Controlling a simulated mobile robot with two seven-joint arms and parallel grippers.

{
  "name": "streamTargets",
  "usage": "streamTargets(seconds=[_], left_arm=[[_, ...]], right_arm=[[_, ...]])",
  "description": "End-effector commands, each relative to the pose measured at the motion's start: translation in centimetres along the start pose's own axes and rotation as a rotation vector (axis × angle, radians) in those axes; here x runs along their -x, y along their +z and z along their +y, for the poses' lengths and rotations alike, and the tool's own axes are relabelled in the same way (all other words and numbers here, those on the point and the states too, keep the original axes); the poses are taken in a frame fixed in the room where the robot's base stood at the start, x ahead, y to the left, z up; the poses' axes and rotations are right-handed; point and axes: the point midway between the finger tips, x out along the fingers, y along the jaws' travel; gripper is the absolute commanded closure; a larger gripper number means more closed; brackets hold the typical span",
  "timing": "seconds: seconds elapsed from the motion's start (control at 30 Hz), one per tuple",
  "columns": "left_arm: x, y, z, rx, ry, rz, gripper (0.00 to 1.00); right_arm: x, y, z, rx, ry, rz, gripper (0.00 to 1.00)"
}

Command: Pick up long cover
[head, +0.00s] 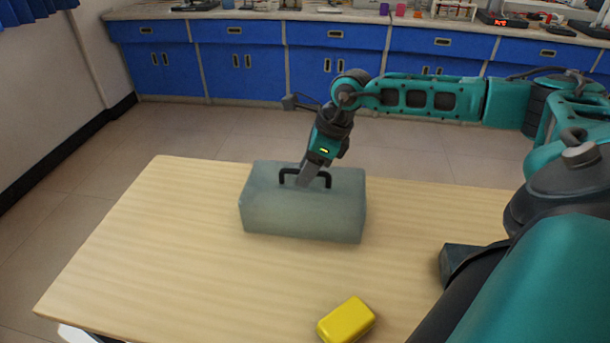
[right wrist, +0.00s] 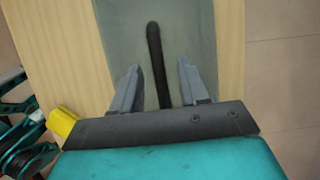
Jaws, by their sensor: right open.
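The long cover (head: 302,217) is a translucent grey-green box shape lying on the wooden table, with a black handle (head: 325,177) on its top. It also shows in the right wrist view (right wrist: 190,28), with the dark handle (right wrist: 155,55) running up the middle. My right gripper (head: 303,181) is at the handle from above. In the right wrist view its two grey fingers (right wrist: 161,82) are open, one on each side of the handle, with gaps between. My left gripper is not in view.
A yellow block (head: 346,320) lies at the table's near edge and shows at the left in the right wrist view (right wrist: 62,122). The wooden table (head: 150,250) is bare left of the cover. Blue cabinets (head: 240,70) stand across the floor behind.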

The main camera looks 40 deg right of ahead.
Motion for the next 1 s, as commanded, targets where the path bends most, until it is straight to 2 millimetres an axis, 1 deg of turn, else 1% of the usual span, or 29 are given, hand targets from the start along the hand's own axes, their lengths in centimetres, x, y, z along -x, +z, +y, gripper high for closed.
streamTargets(seconds=[0.03,0.07,0.47,1.0], left_arm=[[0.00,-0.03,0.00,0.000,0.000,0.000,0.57],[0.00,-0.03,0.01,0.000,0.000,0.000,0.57],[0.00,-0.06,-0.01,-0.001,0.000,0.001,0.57],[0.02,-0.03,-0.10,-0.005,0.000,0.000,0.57]], right_arm=[[0.01,-0.02,0.01,0.000,0.000,0.000,0.58],[0.01,-0.02,0.01,0.000,0.000,0.000,0.61],[0.03,-0.02,0.03,0.000,0.001,0.000,0.99],[0.09,0.03,0.01,0.000,0.000,-0.001,1.00]])
